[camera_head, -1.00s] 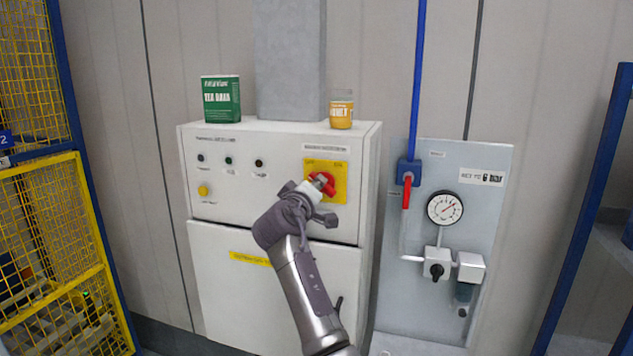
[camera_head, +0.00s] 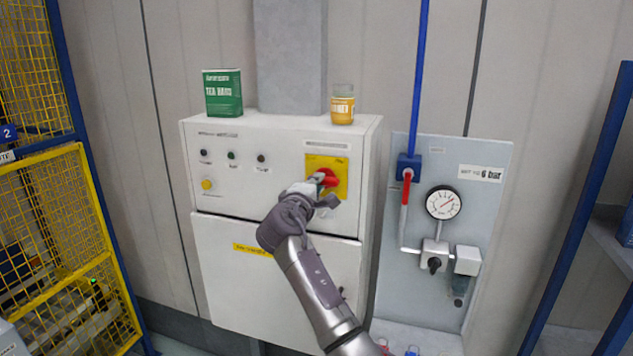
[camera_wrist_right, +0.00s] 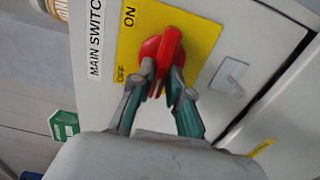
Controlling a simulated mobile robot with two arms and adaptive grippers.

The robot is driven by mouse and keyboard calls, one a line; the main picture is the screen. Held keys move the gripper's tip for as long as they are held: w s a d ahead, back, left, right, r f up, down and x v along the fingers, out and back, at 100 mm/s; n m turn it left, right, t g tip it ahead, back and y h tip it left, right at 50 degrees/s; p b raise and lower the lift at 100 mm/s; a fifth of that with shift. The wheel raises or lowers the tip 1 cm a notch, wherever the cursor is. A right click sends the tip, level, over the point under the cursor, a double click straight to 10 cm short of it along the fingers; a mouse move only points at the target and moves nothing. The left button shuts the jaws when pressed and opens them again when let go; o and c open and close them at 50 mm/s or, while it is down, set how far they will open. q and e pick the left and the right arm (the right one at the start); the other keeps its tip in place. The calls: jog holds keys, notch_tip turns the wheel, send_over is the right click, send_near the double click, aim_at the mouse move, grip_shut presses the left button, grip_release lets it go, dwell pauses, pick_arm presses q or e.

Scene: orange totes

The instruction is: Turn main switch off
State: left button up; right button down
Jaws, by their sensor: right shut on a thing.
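The main switch is a red rotary knob (camera_head: 329,178) on a yellow plate (camera_head: 341,163) at the upper right of a white cabinet front. In the right wrist view the red knob (camera_wrist_right: 166,50) sits on the yellow plate (camera_wrist_right: 190,20) marked ON and OFF, beside a MAIN SWITCH label (camera_wrist_right: 95,40). Its grip bar lies slightly tilted, nearly along the picture's vertical. My right gripper (camera_head: 318,187) is at the knob. In the wrist view its two fingers (camera_wrist_right: 163,90) are shut on the grip bar, one on each side. My left gripper is not in view.
To the right stands a grey panel with a gauge (camera_head: 443,203) and a red-handled valve (camera_head: 406,190). A yellow mesh fence (camera_head: 60,230) is at left.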

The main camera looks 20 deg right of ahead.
dwell(0.4)
jog(key=c, duration=1.1)
grip_release()
jog(key=v, duration=1.2)
jog(key=shift+w+f, duration=0.1)
